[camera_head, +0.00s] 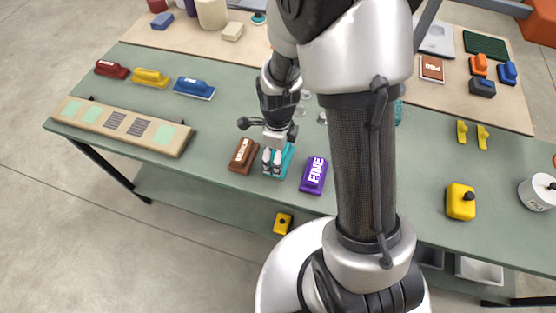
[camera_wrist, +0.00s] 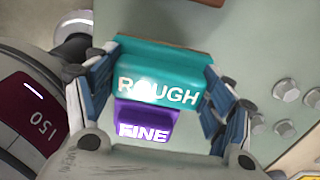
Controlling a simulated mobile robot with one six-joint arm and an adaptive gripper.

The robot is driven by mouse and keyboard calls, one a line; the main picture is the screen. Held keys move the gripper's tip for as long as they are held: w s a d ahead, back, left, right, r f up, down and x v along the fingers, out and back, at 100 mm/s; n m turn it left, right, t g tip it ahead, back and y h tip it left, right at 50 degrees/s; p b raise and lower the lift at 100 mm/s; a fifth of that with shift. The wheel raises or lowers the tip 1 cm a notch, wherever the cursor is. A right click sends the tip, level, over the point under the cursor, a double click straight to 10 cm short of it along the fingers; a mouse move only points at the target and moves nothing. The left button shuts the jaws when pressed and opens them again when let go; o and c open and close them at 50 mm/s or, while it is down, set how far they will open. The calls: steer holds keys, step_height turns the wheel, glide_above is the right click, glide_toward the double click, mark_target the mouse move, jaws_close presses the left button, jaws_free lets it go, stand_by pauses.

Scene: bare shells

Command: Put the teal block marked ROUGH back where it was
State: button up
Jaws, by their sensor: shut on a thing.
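The teal block marked ROUGH (camera_wrist: 160,85) sits between the two fingers of my gripper (camera_wrist: 163,68), which is shut on it. In the head view the teal block (camera_head: 286,161) shows partly behind my gripper (camera_head: 272,160), low at the green table's front edge. I cannot tell whether it touches the table. A brown block (camera_head: 243,155) stands just to its left. A purple block marked FINE (camera_head: 313,175) stands to its right, and in the wrist view the purple block (camera_wrist: 145,122) shows below the teal one.
A long panel (camera_head: 125,126) with green and dark patches lies at the table's left. Red (camera_head: 112,69), yellow (camera_head: 150,77) and blue (camera_head: 194,88) blocks stand behind it. A yellow container (camera_head: 460,202) and a white round one (camera_head: 538,192) stand at right. My arm hides the middle.

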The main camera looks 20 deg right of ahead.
steer(key=shift+f+b, duration=0.45)
steer(key=shift+f, duration=1.35)
steer(key=shift+f, duration=0.15)
steer(key=o, duration=0.9)
steer(key=shift+o, duration=0.2)
